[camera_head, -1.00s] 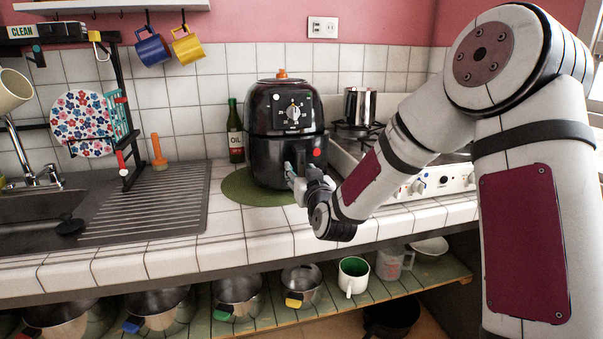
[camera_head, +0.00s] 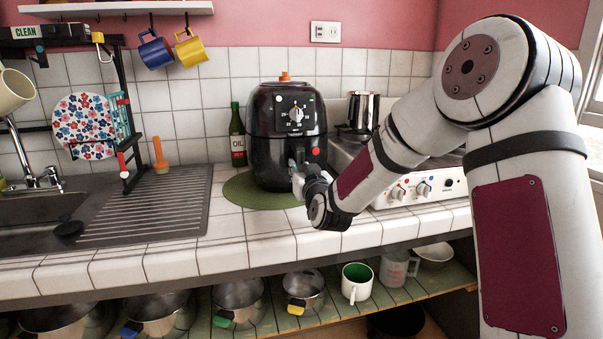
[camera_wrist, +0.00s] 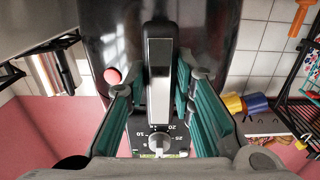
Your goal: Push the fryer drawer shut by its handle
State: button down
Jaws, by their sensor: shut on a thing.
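The black air fryer (camera_head: 275,125) stands on a round green mat (camera_head: 238,190) on the tiled counter. Its dial and red button face me, and no gap at the drawer can be made out. My gripper (camera_head: 299,174) is at the fryer's lower front. The wrist view, which looks upside down, shows the handle (camera_wrist: 160,80), black with a silver face, between the green-padded fingers of my gripper (camera_wrist: 160,88). My gripper is shut on the handle. In the head view my gripper and wrist hide most of the handle.
A green oil bottle (camera_head: 237,135) stands left of the fryer. A stove (camera_head: 440,186) with a metal pot (camera_head: 362,110) is on the right. The ribbed drainer (camera_head: 150,205) and sink lie left. Bowls and a mug (camera_head: 357,283) sit on the shelf below.

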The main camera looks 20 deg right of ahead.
jog(key=c, duration=1.4)
grip_release()
jog(key=shift+w, duration=0.15)
jog(key=shift+o, duration=0.2)
jog(key=s, duration=1.2)
jog(key=s+f+g, duration=0.1)
jog(key=s+g, duration=0.7)
jog(key=s, duration=1.4)
jog(key=s+f+g, duration=0.2)
jog(key=s+g, duration=0.7)
jog(key=s, duration=1.4)
notch_tip(320, 180, up, 17)
jog(key=w+t+p, duration=0.1)
jog(key=t+p, duration=0.2)
jog(key=p, duration=1.2)
